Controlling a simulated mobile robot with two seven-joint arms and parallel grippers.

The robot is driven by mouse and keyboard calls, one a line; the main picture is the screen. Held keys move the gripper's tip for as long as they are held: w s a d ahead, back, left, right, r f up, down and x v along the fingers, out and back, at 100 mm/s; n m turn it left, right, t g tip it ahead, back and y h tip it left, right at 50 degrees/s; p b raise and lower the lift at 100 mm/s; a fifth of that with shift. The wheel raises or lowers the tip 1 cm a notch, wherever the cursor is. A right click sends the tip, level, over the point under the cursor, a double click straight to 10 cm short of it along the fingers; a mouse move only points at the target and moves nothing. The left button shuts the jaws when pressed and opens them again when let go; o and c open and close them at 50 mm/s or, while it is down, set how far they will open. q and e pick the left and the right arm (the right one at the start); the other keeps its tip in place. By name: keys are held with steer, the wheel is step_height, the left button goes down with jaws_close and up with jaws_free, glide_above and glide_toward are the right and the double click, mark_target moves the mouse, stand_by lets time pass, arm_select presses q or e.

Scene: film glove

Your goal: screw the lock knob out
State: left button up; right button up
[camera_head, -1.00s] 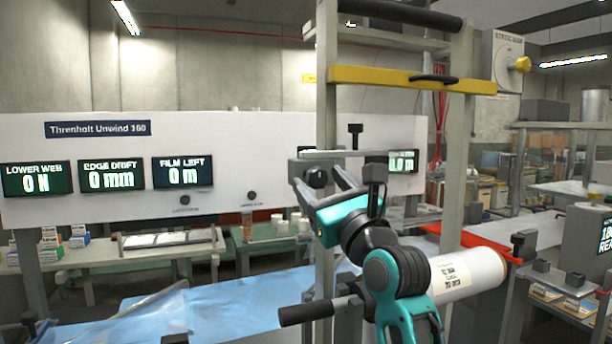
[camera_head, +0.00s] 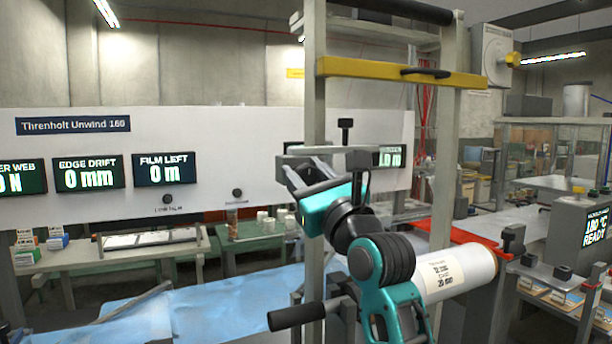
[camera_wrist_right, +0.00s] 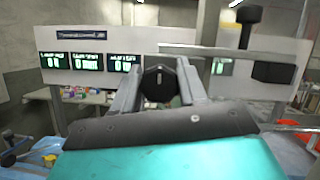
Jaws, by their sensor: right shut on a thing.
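The dark round lock knob (camera_wrist_right: 160,85) shows in the wrist view between the two fingers of my right gripper (camera_wrist_right: 158,92), and a small light mark is on its face. In the head view my right gripper (camera_head: 303,178) is at the grey bracket on the frame's left post. There its fingers and hand mostly hide the knob. The right gripper is shut on the knob, with one finger on each side. How far the knob is screwed in cannot be seen. My left gripper is not in view.
A grey bar (camera_head: 328,152) with a black upright knob (camera_head: 345,130) is just above the gripper. A yellow crossbar (camera_head: 400,73) spans the posts. A white film roll (camera_head: 458,272) and a black handle (camera_head: 296,316) lie below. Blue film (camera_head: 215,298) covers the lower left.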

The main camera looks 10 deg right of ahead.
steer(key=c, duration=0.4)
steer(key=shift+n, duration=0.4)
steer(key=shift+n+y, duration=0.3)
steer(key=shift+n, duration=0.1)
